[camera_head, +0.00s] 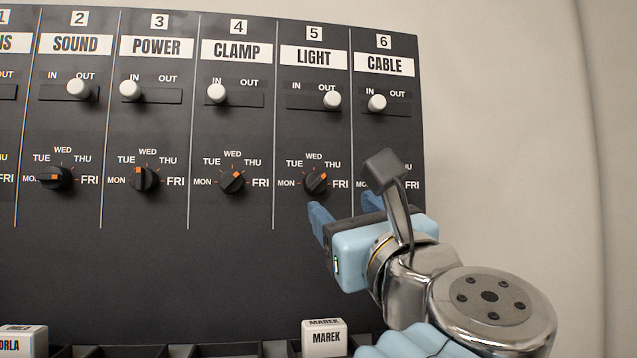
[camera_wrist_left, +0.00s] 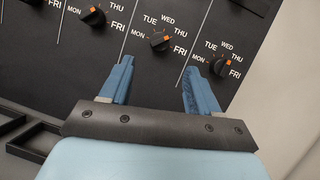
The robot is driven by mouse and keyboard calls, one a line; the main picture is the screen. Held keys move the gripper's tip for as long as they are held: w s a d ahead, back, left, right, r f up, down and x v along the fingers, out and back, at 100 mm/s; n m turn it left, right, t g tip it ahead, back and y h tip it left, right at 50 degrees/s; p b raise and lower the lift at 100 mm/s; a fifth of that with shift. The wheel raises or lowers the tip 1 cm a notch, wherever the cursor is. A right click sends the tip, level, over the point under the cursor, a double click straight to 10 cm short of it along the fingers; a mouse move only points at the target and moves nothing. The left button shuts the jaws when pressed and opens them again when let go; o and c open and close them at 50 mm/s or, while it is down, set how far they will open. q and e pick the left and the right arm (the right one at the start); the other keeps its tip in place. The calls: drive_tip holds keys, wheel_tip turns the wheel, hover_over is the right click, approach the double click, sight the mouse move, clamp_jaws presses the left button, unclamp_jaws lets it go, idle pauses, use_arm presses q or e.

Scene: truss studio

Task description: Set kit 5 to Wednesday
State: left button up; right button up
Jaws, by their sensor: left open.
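The kit 5 dial (camera_head: 316,182) is a black knob under the LIGHT label on the dark panel. Its orange mark points up and right, toward THU; WED is printed above it. In the left wrist view the kit 5 dial (camera_wrist_left: 160,42) sits just beyond the fingertips, with its orange mark on the THU side. My left gripper (camera_head: 345,207) is open, with blue fingers apart and nothing between them. Its fingers (camera_wrist_left: 159,64) are below the dial and not around it. My right gripper is in neither view.
The kit 6 dial (camera_wrist_left: 221,68) is close to the right finger; in the head view it is mostly hidden behind my gripper. The kit 4 dial (camera_head: 233,182) is to the left. The kit 5 slider (camera_head: 332,100) is at OUT. A MAREK block (camera_head: 324,342) stands below.

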sight(320, 185)
use_arm(q)
drive_tip(key=p+x, duration=0.2)
drive_tip(key=x, duration=0.7)
drive_tip(key=shift+w+a+r+p, duration=0.2)
drive_tip(key=shift+w+p, duration=0.15)
drive_tip(key=shift+w, duration=0.15)
drive_tip(key=c, duration=1)
